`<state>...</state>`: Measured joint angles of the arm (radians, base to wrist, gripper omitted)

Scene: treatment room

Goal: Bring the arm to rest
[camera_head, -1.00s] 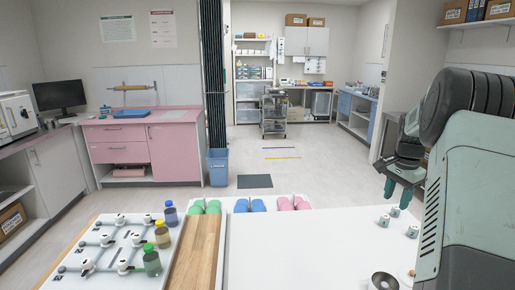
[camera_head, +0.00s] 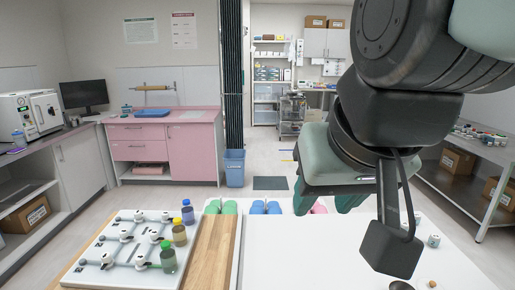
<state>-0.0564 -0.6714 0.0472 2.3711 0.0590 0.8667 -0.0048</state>
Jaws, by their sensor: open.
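My gripper (camera_head: 325,203) hangs over the far part of the white table (camera_head: 310,255), right of the middle of the head view. Its two teal fingers are spread apart, and I see nothing between them. My dark wrist parts loom large above it, close to the camera, with a dark box hanging beside them. The gripper covers part of the pink pair (camera_head: 319,207) at the table's far edge. How high the fingers are above the table I cannot tell.
A white valve board (camera_head: 105,245) stands at left with blue-, yellow- and green-capped bottles (camera_head: 168,257). A wooden strip (camera_head: 208,255) lies beside it. Small white blocks (camera_head: 433,241) and a partly cut-off bowl (camera_head: 402,286) are at right. The white tabletop's middle is clear.

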